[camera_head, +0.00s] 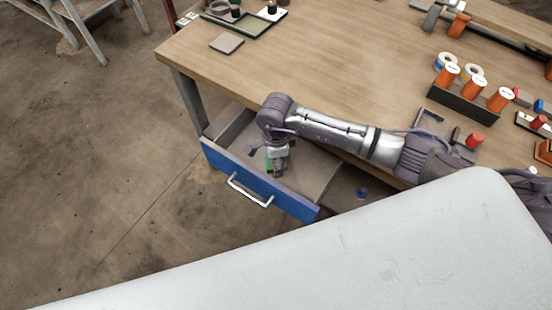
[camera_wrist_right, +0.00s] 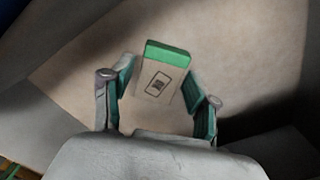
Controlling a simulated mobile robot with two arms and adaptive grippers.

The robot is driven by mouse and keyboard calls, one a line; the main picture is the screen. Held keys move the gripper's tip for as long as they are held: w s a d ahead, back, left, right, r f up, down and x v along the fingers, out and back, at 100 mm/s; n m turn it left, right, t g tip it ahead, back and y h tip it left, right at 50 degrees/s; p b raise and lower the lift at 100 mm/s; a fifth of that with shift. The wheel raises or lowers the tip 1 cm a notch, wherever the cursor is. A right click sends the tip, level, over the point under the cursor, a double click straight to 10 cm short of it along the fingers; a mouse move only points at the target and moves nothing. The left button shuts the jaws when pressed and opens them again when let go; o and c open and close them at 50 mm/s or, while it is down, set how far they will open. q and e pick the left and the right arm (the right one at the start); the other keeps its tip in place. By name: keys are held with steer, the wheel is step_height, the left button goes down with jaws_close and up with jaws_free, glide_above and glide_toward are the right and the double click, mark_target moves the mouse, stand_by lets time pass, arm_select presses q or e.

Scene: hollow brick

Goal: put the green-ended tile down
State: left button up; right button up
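The green-ended tile (camera_wrist_right: 163,80) is pale brown with a dark printed mark and a bright green end. In the right wrist view it lies between the fingers of my right gripper (camera_wrist_right: 160,92), with narrow gaps visible on both sides, so the gripper looks open around it. Beneath it is the bare floor of the open blue-fronted drawer (camera_head: 258,180). In the head view my right gripper (camera_head: 276,168) points down into this drawer, and only a bit of green shows beside it. Whether the tile touches the drawer floor is hard to tell. My left gripper is out of view.
The drawer sticks out below the wooden workbench (camera_head: 300,75). A grey square plate (camera_head: 227,43) and a green-edged tray (camera_head: 240,31) are on the bench. A dark rack of orange spools (camera_head: 470,100) stands at the right. The drawer floor looks otherwise clear.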

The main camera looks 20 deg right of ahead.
steer(key=shift+r, duration=0.1)
steer(key=shift+r, duration=0.25)
step_height(320, 180, up, 12)
steer(key=shift+f, duration=0.15)
stand_by(0.3)
stand_by(0.4)
